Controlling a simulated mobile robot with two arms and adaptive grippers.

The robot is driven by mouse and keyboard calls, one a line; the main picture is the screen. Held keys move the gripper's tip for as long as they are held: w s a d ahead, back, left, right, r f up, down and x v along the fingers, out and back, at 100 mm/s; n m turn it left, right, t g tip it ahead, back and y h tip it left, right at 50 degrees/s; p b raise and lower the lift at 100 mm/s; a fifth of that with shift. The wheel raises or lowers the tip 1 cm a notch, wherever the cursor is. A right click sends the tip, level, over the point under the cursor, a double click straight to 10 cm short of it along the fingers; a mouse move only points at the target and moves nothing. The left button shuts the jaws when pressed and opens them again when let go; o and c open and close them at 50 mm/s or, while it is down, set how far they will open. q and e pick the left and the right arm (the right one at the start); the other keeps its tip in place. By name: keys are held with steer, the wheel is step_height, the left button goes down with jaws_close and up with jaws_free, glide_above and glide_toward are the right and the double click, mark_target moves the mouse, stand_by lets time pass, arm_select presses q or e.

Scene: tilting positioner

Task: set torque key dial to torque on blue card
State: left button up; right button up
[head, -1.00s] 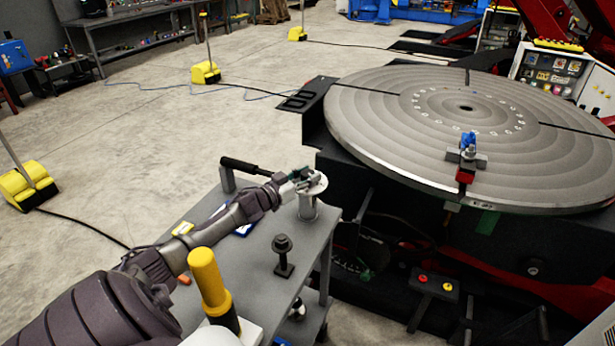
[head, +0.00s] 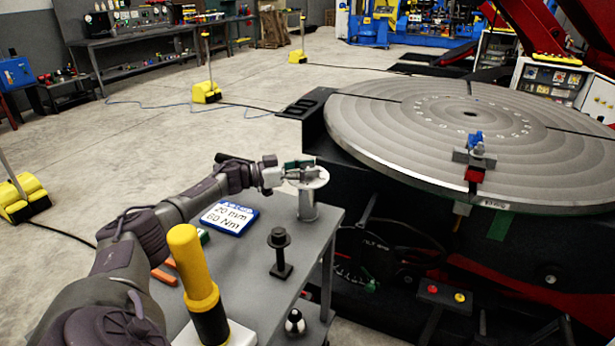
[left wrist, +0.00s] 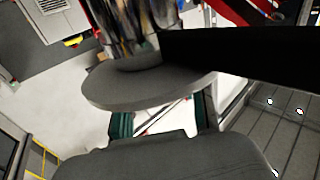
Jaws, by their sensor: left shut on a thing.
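The blue card (head: 230,217) lies on the grey cart top and reads "20 mm 60 Nm". A pale round dial (head: 311,180) sits on a short metal post at the cart's far corner. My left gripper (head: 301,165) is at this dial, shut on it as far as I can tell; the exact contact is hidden. The black handle of the torque key (head: 222,157) shows partly behind my arm. In the left wrist view a grey disc (left wrist: 150,90) lies by my green-padded fingertips (left wrist: 163,118), and a black bar crosses at right. Dial markings are unreadable. My right gripper is out of view.
On the cart (head: 250,285) stand a black bolt-like piece (head: 280,252) and a yellow-handled tool (head: 194,270). The large round positioner table (head: 400,130) with a blue-topped clamp (head: 475,148) is to the right. The floor left of the cart is mostly open.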

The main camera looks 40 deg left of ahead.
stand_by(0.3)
arm_select(q)
steer(key=o, duration=1.2)
steer(key=shift+c, duration=0.2)
steer(key=v, duration=1.2)
